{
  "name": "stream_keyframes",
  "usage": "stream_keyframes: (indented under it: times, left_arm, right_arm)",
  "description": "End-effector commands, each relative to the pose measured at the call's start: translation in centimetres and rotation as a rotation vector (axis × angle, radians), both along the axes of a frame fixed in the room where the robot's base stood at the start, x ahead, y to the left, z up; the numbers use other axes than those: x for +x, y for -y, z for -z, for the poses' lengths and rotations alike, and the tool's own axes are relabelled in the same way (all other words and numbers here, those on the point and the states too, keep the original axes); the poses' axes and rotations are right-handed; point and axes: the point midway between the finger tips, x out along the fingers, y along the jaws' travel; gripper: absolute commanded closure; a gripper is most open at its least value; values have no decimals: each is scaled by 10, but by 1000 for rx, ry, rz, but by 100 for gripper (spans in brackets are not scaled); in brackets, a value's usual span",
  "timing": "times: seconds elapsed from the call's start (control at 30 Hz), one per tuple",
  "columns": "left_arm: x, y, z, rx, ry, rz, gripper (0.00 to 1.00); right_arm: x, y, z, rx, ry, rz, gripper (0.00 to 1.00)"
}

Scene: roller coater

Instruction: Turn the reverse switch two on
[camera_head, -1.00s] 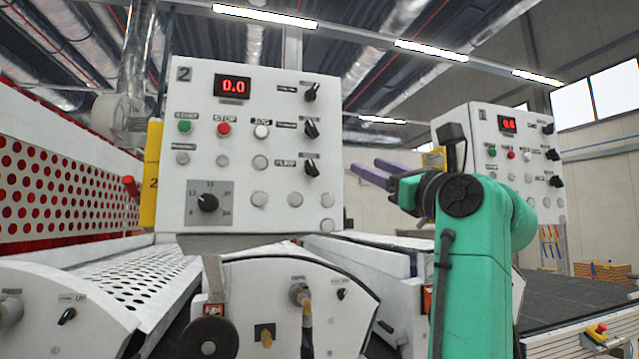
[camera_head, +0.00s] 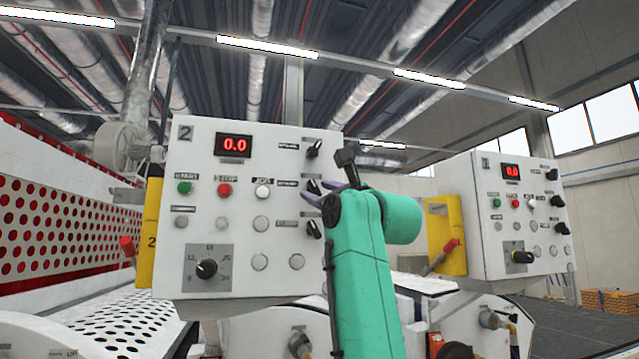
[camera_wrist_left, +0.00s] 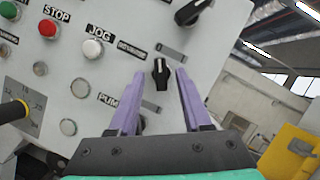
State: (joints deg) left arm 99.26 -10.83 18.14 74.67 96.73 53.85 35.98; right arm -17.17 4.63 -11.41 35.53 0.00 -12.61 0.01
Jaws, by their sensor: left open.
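Panel two (camera_head: 208,148) is a white control box marked 2, with three black rotary switches near its right edge. The middle switch (camera_head: 313,185), beside a label too blurred to read surely, is partly behind my left gripper (camera_head: 318,192). In the left wrist view this black switch (camera_wrist_left: 161,73) sits between the tips of my open purple fingers (camera_wrist_left: 160,78). I cannot tell whether they touch it. The top switch (camera_head: 314,149) shows above, and the bottom switch (camera_head: 313,229), by the PUMP label, is below. My right gripper is out of view.
Panel two also has a red 0.0 display (camera_head: 234,145), green, red and white buttons, and a dial (camera_head: 207,268). A similar panel (camera_head: 520,215) stands at the right, beside a yellow box (camera_head: 446,232). Perforated guards (camera_head: 60,215) are at the left.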

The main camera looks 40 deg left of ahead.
Motion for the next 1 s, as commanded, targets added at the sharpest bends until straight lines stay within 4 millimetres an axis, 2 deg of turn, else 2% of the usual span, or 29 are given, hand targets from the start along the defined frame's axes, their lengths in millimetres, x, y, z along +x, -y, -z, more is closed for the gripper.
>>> stream_keyframes:
  times: [0.13,0.17,0.2,0.27,0.3,0.67,1.0]
  left_arm:
    - [0,0,1,0,0,0,51]
    - [0,0,1,0,0,0,59]
    - [0,0,1,0,-1,0,74]
    - [0,1,1,0,0,0,97]
    - [0,1,1,0,-1,0,100]
    - [-1,1,2,16,-19,-1,100]
    - [-4,0,5,122,-164,0,100]
  right_arm:
    - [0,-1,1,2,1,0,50]
    - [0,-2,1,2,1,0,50]
    - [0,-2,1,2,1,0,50]
    - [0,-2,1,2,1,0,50]
    - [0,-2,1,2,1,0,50]
    - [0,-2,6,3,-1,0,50]
    - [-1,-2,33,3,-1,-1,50]
